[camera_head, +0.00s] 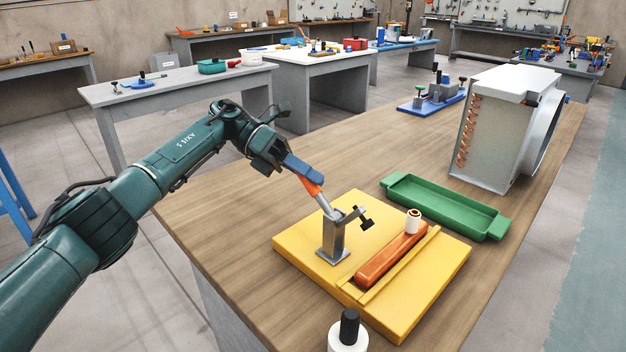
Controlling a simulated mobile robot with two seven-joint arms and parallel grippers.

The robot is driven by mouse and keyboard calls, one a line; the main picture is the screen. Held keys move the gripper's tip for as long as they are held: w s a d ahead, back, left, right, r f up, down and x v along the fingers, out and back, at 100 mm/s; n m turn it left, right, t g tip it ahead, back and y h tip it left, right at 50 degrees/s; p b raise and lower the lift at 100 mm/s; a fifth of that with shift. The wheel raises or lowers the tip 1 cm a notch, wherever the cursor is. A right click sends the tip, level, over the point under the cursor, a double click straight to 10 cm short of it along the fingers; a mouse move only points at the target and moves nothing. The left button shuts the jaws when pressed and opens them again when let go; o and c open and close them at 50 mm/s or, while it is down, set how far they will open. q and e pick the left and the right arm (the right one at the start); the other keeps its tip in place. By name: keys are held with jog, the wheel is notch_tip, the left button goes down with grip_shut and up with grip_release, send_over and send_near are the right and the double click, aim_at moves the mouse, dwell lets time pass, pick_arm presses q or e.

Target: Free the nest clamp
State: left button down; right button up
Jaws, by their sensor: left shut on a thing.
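The nest clamp (333,240) is a grey metal post on a yellow base plate (300,245). Its orange-gripped handle (313,187) leans up and to the left. Its short arm with a black pad (366,222) points right and looks raised above the plate. My left gripper (308,178), with blue fingers, comes in from the left and is shut on the clamp handle. An orange bar-shaped nest (385,262) lies along the plate beside the clamp. A small white piece with a copper-coloured top (413,221) stands at its far end. My right gripper is not in view.
A green tray (400,197) lies behind the plate, and a large white finned unit (495,130) stands behind that. A white cylinder with a black top (348,330) is at the front edge. A blue fixture (433,102) sits farther back. The wooden bench (235,210) is clear left of the plate.

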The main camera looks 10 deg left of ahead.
pick_arm(q)
jog(key=shift+w+a+f+h+b, duration=0.3)
jog(key=shift+f+h+b, duration=0.15)
jog(key=shift+h+b, duration=0.35)
jog(key=shift+g, duration=0.3)
jog(key=c, duration=1.3)
grip_release()
notch_tip(320, 180, up, 10)
jog(key=shift+f, duration=0.1)
